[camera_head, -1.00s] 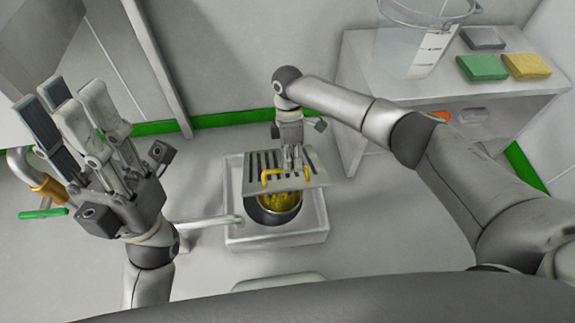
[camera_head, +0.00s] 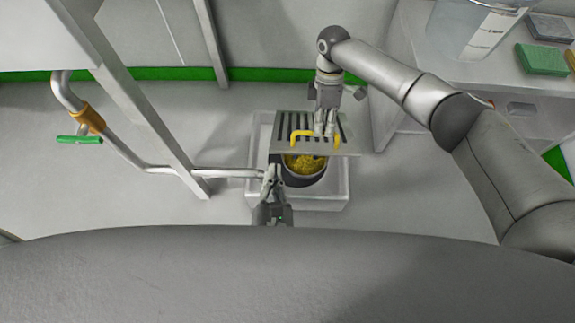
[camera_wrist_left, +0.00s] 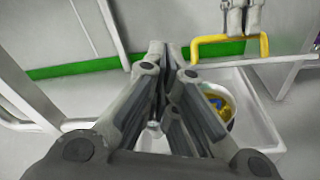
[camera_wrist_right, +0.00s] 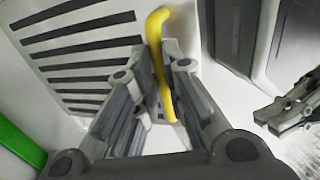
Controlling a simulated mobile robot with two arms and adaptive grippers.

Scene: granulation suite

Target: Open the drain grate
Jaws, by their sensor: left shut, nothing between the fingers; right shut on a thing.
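The drain grate (camera_head: 284,124) is a grey slotted plate with a yellow bar handle (camera_head: 302,135). It sits tilted over a white square basin (camera_head: 338,192), with its near edge above a dark round bowl (camera_head: 310,181) holding yellow contents. My right gripper (camera_head: 325,130) is shut on the yellow handle, which also shows between its fingers in the right wrist view (camera_wrist_right: 160,60). My left gripper (camera_head: 271,172) is shut and empty at the near left of the grate, over the basin's front side. Whether it touches the plate or bowl I cannot tell.
A metal pipe (camera_head: 135,150) with an orange collar and green lever (camera_head: 80,140) runs to the basin's left side, past a grey post (camera_head: 130,95). A cabinet at right carries a clear beaker (camera_head: 470,30) and a green block (camera_head: 545,60).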

